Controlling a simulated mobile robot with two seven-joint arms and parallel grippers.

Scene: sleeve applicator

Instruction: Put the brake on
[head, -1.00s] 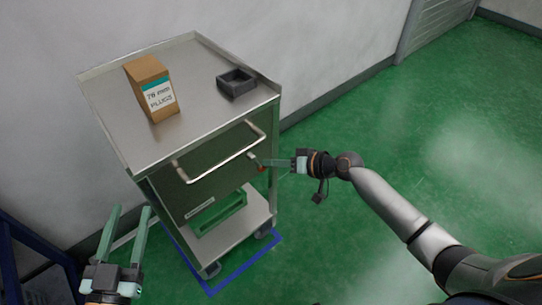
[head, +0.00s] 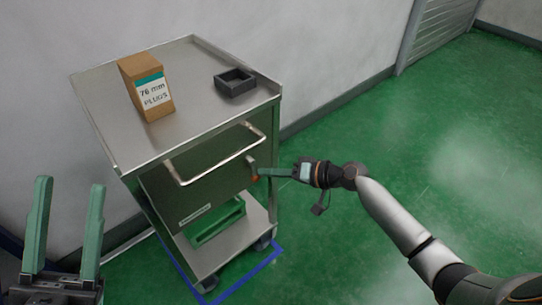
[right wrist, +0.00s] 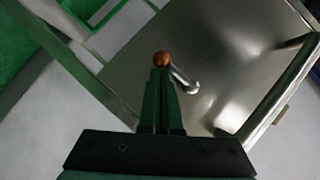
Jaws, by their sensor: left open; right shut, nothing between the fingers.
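The steel cart (head: 226,128) stands by the wall with a brake lever (head: 250,162) on its front right, below the drawer handle. The lever ends in an orange-red ball knob (head: 255,179). My right gripper (head: 262,173) is shut and empty, its fingertips right at the knob. In the right wrist view the knob (right wrist: 161,58) sits just beyond the closed fingertips (right wrist: 160,72), with the bent metal lever (right wrist: 184,80) beside it; I cannot tell whether they touch. My left gripper (head: 68,186) is open and empty, left of the cart.
A cardboard box of plugs (head: 147,88) and a dark square tray (head: 235,82) stand on the cart top. A green bin (head: 215,221) sits on the lower shelf. Blue floor tape (head: 250,270) borders the cart. Green floor on the right is clear.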

